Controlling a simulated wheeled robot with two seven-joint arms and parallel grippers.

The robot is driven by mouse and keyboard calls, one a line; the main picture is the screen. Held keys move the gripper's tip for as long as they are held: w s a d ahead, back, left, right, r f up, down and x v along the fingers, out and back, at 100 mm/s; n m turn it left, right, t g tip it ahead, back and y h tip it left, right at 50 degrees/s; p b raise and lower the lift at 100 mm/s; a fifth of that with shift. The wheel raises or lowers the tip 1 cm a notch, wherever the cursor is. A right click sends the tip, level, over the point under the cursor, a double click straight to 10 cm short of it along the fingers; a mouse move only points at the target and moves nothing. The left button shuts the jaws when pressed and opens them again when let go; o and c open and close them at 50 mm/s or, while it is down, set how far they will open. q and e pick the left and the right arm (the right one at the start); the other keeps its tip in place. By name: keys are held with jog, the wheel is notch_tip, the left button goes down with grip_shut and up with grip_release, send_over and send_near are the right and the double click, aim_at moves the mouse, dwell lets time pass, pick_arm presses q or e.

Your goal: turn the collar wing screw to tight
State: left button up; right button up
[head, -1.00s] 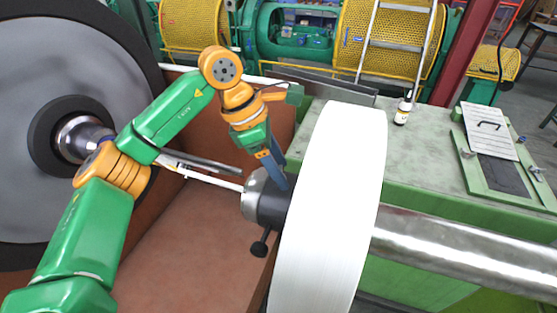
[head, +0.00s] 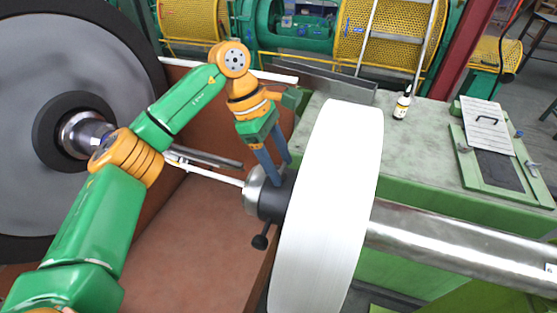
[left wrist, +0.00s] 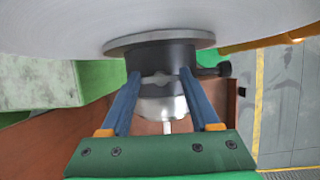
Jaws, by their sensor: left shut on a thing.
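The dark collar (head: 272,202) sits on the shaft against the left face of the white reel (head: 333,190). My left gripper (head: 281,183) points down at the top of the collar, its two blue fingers apart. The screw's tightness cannot be seen. My right gripper is not in view.
A black-knobbed handle (head: 261,241) sticks out below the collar. A pale rod (head: 210,175) runs left from it toward the large grey wheel (head: 45,120). A green table (head: 430,150) at the right holds a small bottle (head: 402,103) and a clipboard-like plate (head: 487,127).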

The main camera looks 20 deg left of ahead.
pick_arm(q)
jog(key=o, duration=1.4)
jog(key=shift+d, duration=0.1)
jog(key=shift+c, duration=0.2)
jog(key=b+v, duration=0.1)
jog(key=v, duration=0.6)
